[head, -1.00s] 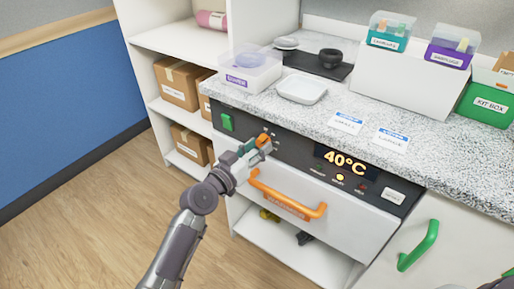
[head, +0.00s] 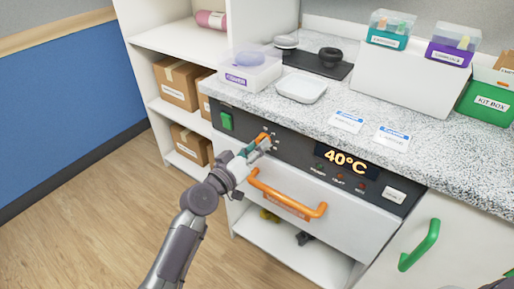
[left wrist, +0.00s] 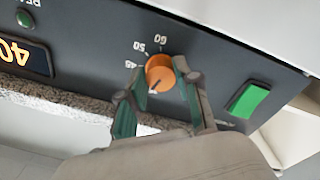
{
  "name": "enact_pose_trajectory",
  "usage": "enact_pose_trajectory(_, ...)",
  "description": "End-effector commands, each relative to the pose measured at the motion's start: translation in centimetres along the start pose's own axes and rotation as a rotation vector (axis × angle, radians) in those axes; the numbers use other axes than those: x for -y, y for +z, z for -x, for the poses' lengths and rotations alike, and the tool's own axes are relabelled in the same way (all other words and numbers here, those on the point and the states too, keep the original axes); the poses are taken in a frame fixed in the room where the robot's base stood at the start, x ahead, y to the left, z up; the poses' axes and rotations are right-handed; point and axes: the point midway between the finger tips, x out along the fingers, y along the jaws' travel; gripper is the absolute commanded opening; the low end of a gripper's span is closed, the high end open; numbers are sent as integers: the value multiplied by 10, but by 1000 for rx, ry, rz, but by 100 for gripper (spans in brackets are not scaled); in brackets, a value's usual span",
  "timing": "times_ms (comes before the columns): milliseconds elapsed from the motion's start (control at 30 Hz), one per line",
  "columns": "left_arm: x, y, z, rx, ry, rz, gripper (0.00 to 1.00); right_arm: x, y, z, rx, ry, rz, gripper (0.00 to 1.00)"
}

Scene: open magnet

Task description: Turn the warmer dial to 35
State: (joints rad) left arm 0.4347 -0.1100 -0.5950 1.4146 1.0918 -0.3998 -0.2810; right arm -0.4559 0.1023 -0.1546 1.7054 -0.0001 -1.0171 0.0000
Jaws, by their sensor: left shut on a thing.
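The warmer dial is an orange knob (head: 263,138) on the dark control panel (head: 300,150). In the left wrist view the dial (left wrist: 160,70) shows between my left fingertips, with a dark mark at its lower left. The numbers 45, 50 and 60 show around it, upside down; the marks below it are partly hidden by a finger. My left gripper (head: 259,143) is shut on the dial, one finger on each side (left wrist: 160,74). The display (head: 346,161) reads 40°C.
A green switch (head: 227,121) sits left of the dial. The orange drawer handle (head: 288,198) juts out just below it. A white button (head: 394,195) is at the panel's right. The counter above holds a clear box (head: 250,75) and a white tray (head: 301,88).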

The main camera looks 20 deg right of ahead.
Motion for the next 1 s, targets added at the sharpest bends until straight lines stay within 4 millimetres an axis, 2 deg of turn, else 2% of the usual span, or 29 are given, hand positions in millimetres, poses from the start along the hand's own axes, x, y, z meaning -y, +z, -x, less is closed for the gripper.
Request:
enact_pose_trajectory(200,0,1,0,-4,0,162,0,0,1,3,-2,0,0,100)
enact_pose_trajectory(500,0,1,0,-10,1,307,0,0,8,-3,12,0,-1,100)
enact_pose_trajectory(1000,0,1,0,-12,2,354,0,0,8,-4,6,0,0,100)
